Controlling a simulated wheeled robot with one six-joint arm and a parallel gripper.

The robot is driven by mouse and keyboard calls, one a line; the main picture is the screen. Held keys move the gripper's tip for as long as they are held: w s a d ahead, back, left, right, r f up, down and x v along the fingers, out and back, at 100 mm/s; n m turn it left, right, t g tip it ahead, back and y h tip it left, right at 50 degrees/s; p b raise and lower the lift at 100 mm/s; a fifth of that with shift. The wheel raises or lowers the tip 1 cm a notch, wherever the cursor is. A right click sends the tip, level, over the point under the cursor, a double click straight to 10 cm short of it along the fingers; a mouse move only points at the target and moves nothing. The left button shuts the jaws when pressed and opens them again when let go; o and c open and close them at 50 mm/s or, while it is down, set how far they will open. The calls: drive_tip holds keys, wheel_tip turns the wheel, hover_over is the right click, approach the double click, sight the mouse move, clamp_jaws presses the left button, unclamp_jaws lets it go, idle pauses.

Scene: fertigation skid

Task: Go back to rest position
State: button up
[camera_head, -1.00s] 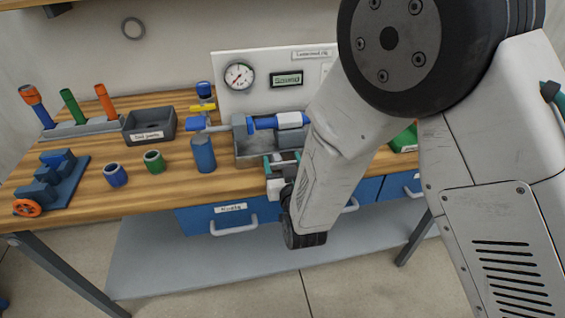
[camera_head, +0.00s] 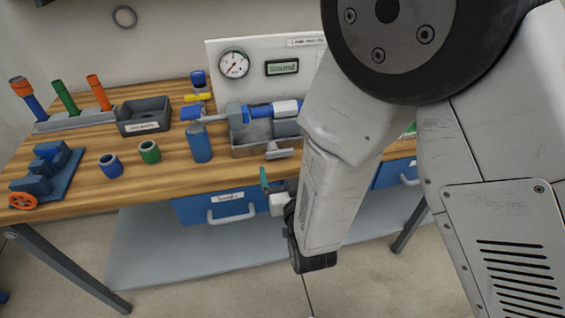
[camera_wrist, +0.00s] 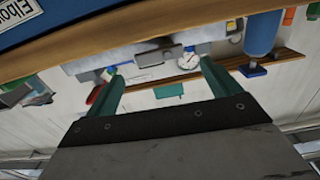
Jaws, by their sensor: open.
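My gripper (camera_head: 266,182) is in front of the workbench's front edge in the head view, close to the blue drawers, partly hidden behind my own arm. In the wrist view my gripper (camera_wrist: 160,88) shows two teal fingers spread apart with nothing between them. Beyond the fingers, the bench edge and the things on the bench are seen from a low, tilted angle. My gripper touches nothing that I can see.
The wooden bench (camera_head: 92,188) carries a grey tray (camera_head: 145,116), a blue cylinder (camera_head: 199,143), blue (camera_head: 110,166) and green (camera_head: 149,152) rings, and a gauge panel (camera_head: 222,83). A blue drawer (camera_head: 215,207) is below. Floor in front is clear.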

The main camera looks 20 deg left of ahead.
drive_tip(key=shift+s, duration=0.1)
idle(0.4)
wheel_tip(320, 180, down, 9)
drive_tip(key=s+g+h, duration=0.2)
drive_tip(key=s+g, duration=0.1)
drive_tip(key=g, duration=0.2)
drive_tip(key=s+d+g+h, duration=0.2)
drive_tip(key=d+g+h, duration=0.1)
drive_tip(key=d+g, duration=0.2)
drive_tip(key=s+d+r+m+g+h, duration=0.1)
drive_tip(key=s+d+r, duration=0.3)
drive_tip(key=d+r, duration=0.5)
drive_tip(key=s+d+r+m+g+h, duration=0.1)
drive_tip(key=s+d+r, duration=0.4)
drive_tip(key=d+r, duration=0.5)
drive_tip(key=s+d+r+m+g+h, duration=0.1)
drive_tip(key=s+d+r+m, duration=0.3)
drive_tip(key=d+r, duration=0.6)
drive_tip(key=s+d+h, duration=0.1)
drive_tip(key=d, duration=0.7)
drive_tip(key=shift+s+r+g+h, duration=0.2)
drive_tip(key=shift+g+h, duration=0.1)
drive_tip(key=shift+g, duration=0.1)
